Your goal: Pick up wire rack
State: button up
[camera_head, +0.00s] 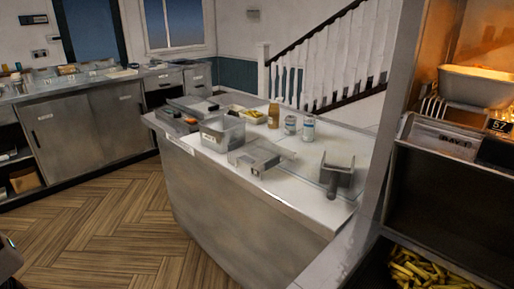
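I cannot single out a wire rack with certainty. Thin pale upright wires (432,108) stand at the right, beside a light-coloured pan and behind a metal bin; they may be part of a rack, and their lower part is hidden. My gripper is not clearly visible in this view. A small dark shape cut off at the lower left edge cannot be made out.
The grey counter (322,180) holds a metal container (222,132), a flat metal box (261,155), jars (290,125) and a metal stand (337,174). Chips (423,270) lie in a dark bin at the lower right. The wooden floor (110,235) is clear at left.

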aim_at(269, 165)
jog(key=i+j+z, duration=0.15)
jog(key=j, duration=0.25)
jog(key=i+j+z, duration=0.15)
jog(key=j, duration=0.25)
jog(key=i+j+z, duration=0.15)
jog(key=j, duration=0.3)
jog(key=i+j+z, duration=0.1)
jog(key=j, duration=0.35)
jog(key=i+j+z, duration=0.15)
jog(key=j, duration=0.35)
jog(key=i+j+z, duration=0.15)
jog(key=j, duration=0.3)
